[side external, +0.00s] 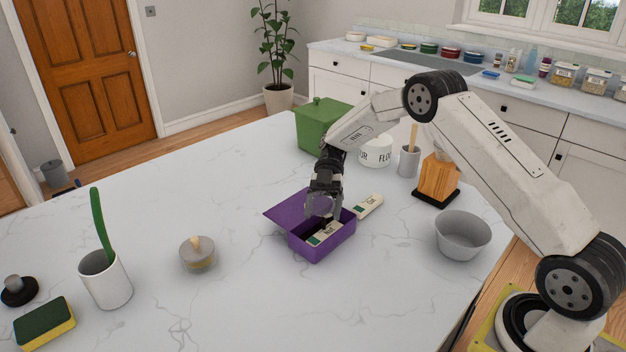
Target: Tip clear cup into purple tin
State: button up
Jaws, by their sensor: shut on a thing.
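The purple tin (326,248) stands on the marble counter with its lid (286,209) open towards the left. A pale packet with a green end (323,234) lies in its opening. My gripper (322,196) points down over the back of the tin. It is shut on the clear cup (320,207), which is see-through and hard to make out. The cup is just above or at the tin's opening; I cannot tell whether it touches the tin, how far it is tilted, or what it holds.
A similar packet (368,206) lies right of the tin. The front counter is clear.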

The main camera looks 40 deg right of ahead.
aim_at(325, 193)
jog(key=shift+r, duration=0.15)
jog(key=shift+r, duration=1.9)
jog(key=shift+s+r+m+t+h, duration=0.15)
jog(key=shift+m+t+h, duration=0.1)
jog(key=shift+t+h, duration=0.25)
jog(key=shift+s+r+m+t+h, duration=0.1)
jog(key=shift+m+t+h, duration=0.15)
jog(key=shift+t+h, duration=0.25)
jog(key=shift+s+d+r+m+t+h, duration=0.1)
jog(key=shift+r+m+t+h, duration=0.05)
jog(key=shift+m+t+h, duration=0.35)
jog(key=shift+s+d+r+m+t+h, duration=0.15)
jog(key=shift+m+t+h, duration=0.15)
jog(key=shift+t+h, duration=0.3)
jog(key=shift+d+r+m+t+h, duration=0.25)
jog(key=shift+r+m+t+h, duration=0.25)
jog(key=shift+h, duration=0.4)
jog(key=shift+w+d+r+m+t+h, duration=0.1)
jog(key=shift+d+r+m+t+h, duration=0.25)
jog(key=shift+h, duration=0.25)
jog(key=shift+w+d+r+m+t+h, duration=0.1)
jog(key=shift+d+r+m+t+h, duration=0.1)
jog(key=shift+m+h, duration=0.35)
jog(key=shift+s+a+r+h, duration=0.1)
jog(key=shift+a+h, duration=0.05)
jog(key=shift+h, duration=0.2)
